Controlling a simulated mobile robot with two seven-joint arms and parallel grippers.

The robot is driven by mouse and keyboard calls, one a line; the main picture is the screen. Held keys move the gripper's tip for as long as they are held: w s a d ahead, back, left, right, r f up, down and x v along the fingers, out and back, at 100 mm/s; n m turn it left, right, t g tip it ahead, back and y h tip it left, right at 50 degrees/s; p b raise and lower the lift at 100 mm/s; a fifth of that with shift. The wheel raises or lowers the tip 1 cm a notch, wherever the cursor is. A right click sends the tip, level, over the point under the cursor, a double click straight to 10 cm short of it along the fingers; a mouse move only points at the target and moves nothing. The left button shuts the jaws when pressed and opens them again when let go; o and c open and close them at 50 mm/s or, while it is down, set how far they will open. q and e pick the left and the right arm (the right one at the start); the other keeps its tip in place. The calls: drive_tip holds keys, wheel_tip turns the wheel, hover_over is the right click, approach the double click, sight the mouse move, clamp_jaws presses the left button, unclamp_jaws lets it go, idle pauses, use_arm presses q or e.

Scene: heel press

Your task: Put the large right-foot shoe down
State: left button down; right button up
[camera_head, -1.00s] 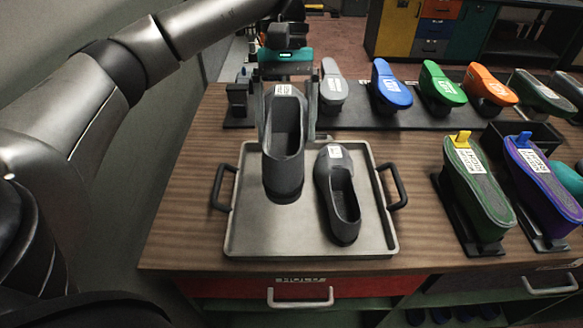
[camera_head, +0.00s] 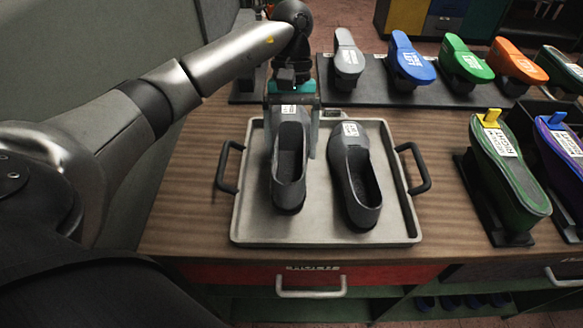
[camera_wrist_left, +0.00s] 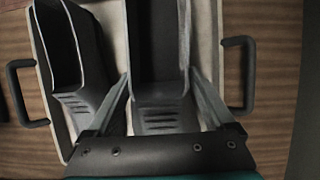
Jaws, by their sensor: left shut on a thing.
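The left wrist view shows the held shoe (camera_wrist_left: 157,40) between the fingers and the other shoe (camera_wrist_left: 72,60) at left. My right gripper is out of view.
The tray has black handles (camera_head: 228,167) on both sides and stands on a wooden bench (camera_head: 190,200). Coloured shoe forms, including a blue one (camera_head: 410,60), stand on a dark rack behind. A green form (camera_head: 508,185) stands right of the tray.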

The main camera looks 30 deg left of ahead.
sight(291, 121)
use_arm(q)
drive_tip(key=shift+f, duration=2.95)
unclamp_jaws()
drive_tip(key=shift+f, duration=0.1)
drive_tip(key=p+v, duration=0.1)
drive_tip(key=v, duration=1.1)
